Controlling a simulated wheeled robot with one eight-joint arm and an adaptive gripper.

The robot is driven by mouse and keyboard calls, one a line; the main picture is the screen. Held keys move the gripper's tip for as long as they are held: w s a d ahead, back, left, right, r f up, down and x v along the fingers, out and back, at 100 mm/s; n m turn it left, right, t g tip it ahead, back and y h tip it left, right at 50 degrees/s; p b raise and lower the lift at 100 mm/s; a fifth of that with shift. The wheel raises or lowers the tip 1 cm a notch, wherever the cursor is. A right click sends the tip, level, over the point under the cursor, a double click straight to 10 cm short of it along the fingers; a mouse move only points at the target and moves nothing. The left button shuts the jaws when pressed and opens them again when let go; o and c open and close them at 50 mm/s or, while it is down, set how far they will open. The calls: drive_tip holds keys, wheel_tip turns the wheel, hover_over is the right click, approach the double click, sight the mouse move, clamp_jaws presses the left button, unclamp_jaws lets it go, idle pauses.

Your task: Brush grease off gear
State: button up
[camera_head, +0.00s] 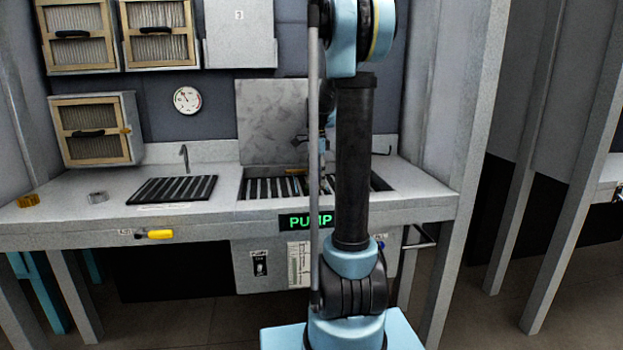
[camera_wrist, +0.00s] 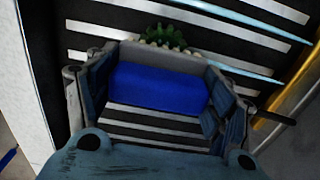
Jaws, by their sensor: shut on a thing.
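In the wrist view my gripper (camera_wrist: 155,95) is shut on a brush with a blue block handle (camera_wrist: 158,90). The brush's grey head and pale bristle edge (camera_wrist: 165,52) point away from the wrist. A dark green toothed gear (camera_wrist: 168,36) shows just past the bristles, low over the slatted grate (camera_wrist: 130,125). The brush overlaps the gear in this view; I cannot tell whether they touch. Grease on the gear cannot be made out. In the head view the gear and brush are hidden or too small to tell, behind my arm at the basin (camera_head: 262,188).
The basin's raised back lid (camera_head: 275,120) stands behind the work area. A green PUMP sign (camera_head: 304,221) is lit on the bench front. A yellow-handled item (camera_head: 155,235) is at the front edge.

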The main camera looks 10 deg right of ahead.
drive_tip(key=shift+d, duration=0.15)
drive_tip(key=shift+a, duration=1.95)
drive_tip(key=shift+d, duration=1.9)
drive_tip(key=shift+a, duration=0.1)
drive_tip(key=a, duration=0.3)
drive_tip(key=shift+a, duration=0.25)
drive_tip(key=shift+d, duration=1.2)
drive_tip(key=shift+d+r, duration=0.1)
drive_tip(key=shift+d, duration=0.7)
wheel_tip(320, 180, up, 2)
drive_tip(key=shift+s+r, duration=0.1)
drive_tip(key=shift+a+r, duration=0.1)
drive_tip(key=shift+r, duration=2.7)
